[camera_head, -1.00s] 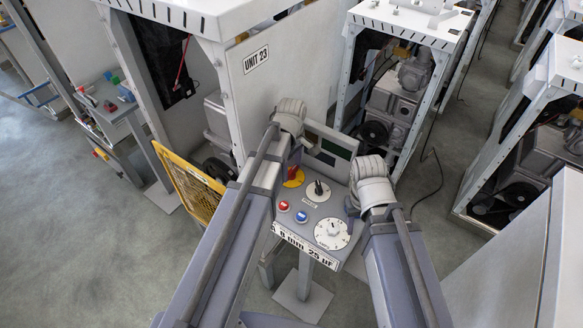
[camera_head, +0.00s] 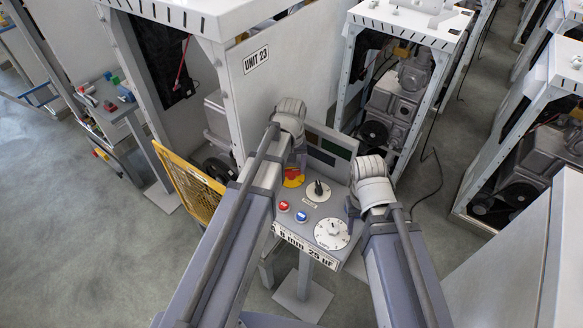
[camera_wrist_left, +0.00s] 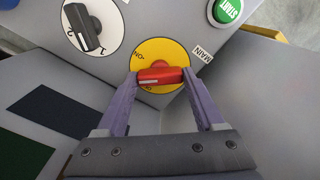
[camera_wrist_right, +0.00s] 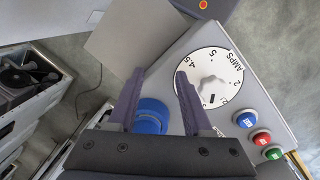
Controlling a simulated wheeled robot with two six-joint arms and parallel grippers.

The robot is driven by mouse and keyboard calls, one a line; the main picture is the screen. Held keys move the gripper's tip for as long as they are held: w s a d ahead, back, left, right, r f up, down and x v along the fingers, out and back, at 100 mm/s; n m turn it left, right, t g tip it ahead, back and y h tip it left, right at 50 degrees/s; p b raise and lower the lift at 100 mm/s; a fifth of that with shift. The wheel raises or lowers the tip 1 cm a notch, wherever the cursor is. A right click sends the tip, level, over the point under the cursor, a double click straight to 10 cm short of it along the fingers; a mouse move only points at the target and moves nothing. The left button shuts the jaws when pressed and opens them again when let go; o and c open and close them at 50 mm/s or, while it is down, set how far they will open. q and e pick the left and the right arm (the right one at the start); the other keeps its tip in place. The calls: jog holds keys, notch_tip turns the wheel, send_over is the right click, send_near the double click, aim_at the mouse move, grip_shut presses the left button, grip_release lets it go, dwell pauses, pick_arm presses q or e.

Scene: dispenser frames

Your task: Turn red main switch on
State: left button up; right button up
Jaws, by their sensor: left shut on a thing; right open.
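The red main switch (camera_wrist_left: 160,76) is a red handle on a round yellow plate (camera_wrist_left: 158,50) marked MAIN. My left gripper (camera_wrist_left: 161,78) is shut on the handle, one finger at each end. The handle lies level in the left wrist view, its pale mark toward the left, between the ON label above and a partly hidden label below. In the head view the yellow plate (camera_head: 293,181) shows beside my left gripper (camera_head: 297,163), which partly hides the handle. My right gripper (camera_wrist_right: 158,78) is open and empty, right of the panel in the head view (camera_head: 353,205).
The grey panel carries a black selector (camera_head: 318,190), a red button (camera_head: 284,206), a blue button (camera_head: 301,216) and a white AMPS dial (camera_head: 332,233). A blue cylinder (camera_wrist_right: 151,115) shows behind my right fingers. A yellow mesh guard (camera_head: 190,187) stands left of the panel.

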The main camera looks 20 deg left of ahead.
aim_at(292, 170)
pick_arm(q)
jog(key=m, duration=0.4)
jog(key=shift+m, duration=2.1)
jog(key=o, duration=1.4)
jog(key=shift+r, duration=0.1)
pick_arm(e)
jog(key=shift+r, duration=0.1)
pick_arm(q)
notch_tip(292, 170, up, 8)
jog(key=p, duration=0.8)
jog(key=shift+f, duration=0.2)
pick_arm(e)
notch_tip(292, 170, up, 8)
jog(key=shift+f, duration=0.2)
